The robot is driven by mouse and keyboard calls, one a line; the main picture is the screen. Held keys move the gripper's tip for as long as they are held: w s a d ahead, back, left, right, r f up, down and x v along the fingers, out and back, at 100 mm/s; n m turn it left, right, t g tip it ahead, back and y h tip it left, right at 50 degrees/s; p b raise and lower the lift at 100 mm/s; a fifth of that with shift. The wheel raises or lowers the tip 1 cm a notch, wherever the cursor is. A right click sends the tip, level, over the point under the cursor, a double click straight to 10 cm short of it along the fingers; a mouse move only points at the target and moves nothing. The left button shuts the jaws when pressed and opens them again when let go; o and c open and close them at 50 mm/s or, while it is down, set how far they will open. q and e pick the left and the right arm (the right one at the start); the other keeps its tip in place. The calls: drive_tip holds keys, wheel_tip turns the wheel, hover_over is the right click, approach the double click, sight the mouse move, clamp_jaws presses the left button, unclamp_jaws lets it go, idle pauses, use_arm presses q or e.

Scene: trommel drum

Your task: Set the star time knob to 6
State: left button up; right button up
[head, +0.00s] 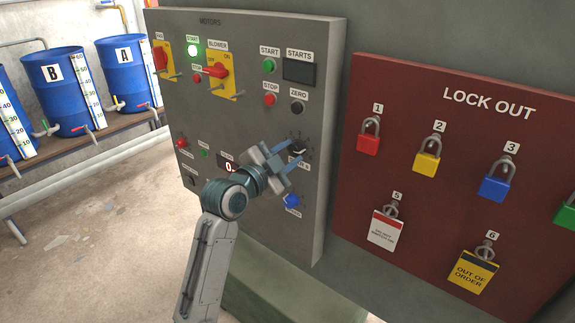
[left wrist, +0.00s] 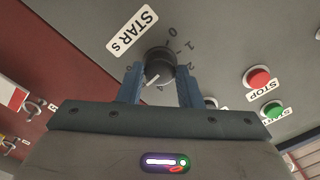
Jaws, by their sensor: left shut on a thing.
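The star time knob (left wrist: 158,62) is a black round dial on the grey motors panel (head: 262,130). In the left wrist view it sits beside the STAR s label (left wrist: 132,32), with 0, 1 and 2 readable around it; the other numbers are hidden or unclear. A white mark on the knob points to the lower left in that view. My left gripper (left wrist: 160,82) has its blue fingers on both sides of the knob and is shut on it. In the head view the left gripper (head: 290,155) partly covers the knob (head: 301,146). My right gripper is not in view.
The black zero button (head: 297,107) and red stop button (head: 269,99) are above. The red lock-out board (head: 440,140) with padlocks is to the right. Blue barrels (head: 62,90) stand at the left.

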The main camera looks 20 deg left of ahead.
use_arm(q)
drive_tip(key=m+b, duration=0.2)
drive_tip(key=m, duration=0.1)
drive_tip(key=shift+f, duration=0.2)
drive_tip(key=shift+m+b, duration=0.65)
drive_tip(key=shift+m, duration=0.45)
drive_tip(key=shift+r+m+b, duration=0.1)
drive_tip(key=shift+m+b, duration=0.3)
drive_tip(key=shift+m, duration=0.4)
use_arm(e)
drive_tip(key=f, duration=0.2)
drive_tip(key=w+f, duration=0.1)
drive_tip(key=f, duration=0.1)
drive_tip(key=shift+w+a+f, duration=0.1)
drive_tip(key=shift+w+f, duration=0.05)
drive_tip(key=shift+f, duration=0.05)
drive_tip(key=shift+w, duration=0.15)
use_arm(q)
drive_tip(key=o, duration=0.8)
drive_tip(key=shift+o, duration=0.9)
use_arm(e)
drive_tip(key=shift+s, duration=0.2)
